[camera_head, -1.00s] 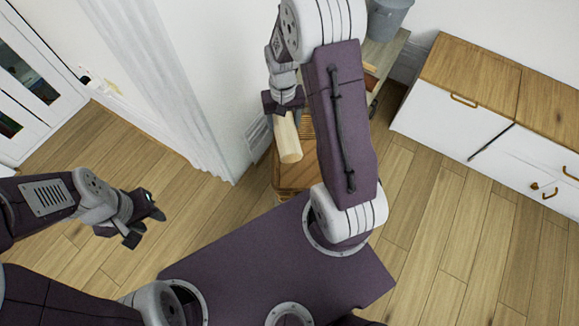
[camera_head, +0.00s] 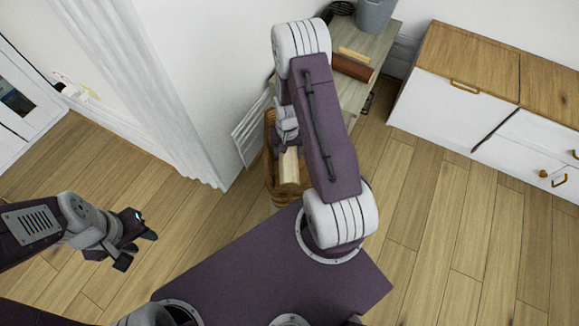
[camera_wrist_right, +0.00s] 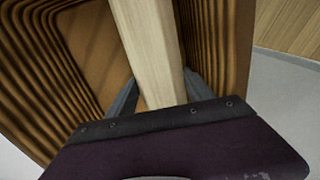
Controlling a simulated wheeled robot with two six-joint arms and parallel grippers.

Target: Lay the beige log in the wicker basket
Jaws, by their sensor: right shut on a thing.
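The beige log (camera_head: 289,168) is held by my right gripper (camera_head: 286,147) at the wicker basket (camera_head: 272,190). In the right wrist view the log (camera_wrist_right: 149,50) runs between the two dark fingers of the right gripper (camera_wrist_right: 153,92), which are shut on it. The ribbed brown basket wall (camera_wrist_right: 215,40) shows on both sides of the log there, with the basket floor at left. I cannot tell whether the log touches the basket. My left gripper (camera_head: 138,243) is empty over the floor at left, its fingers apart.
A wooden bench (camera_head: 384,62) behind the basket carries a grey bucket (camera_head: 375,15) and small blocks. A white cabinet with a wood top (camera_head: 468,60) stands at right. A white wall and curtain are close at left. The floor at right is clear.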

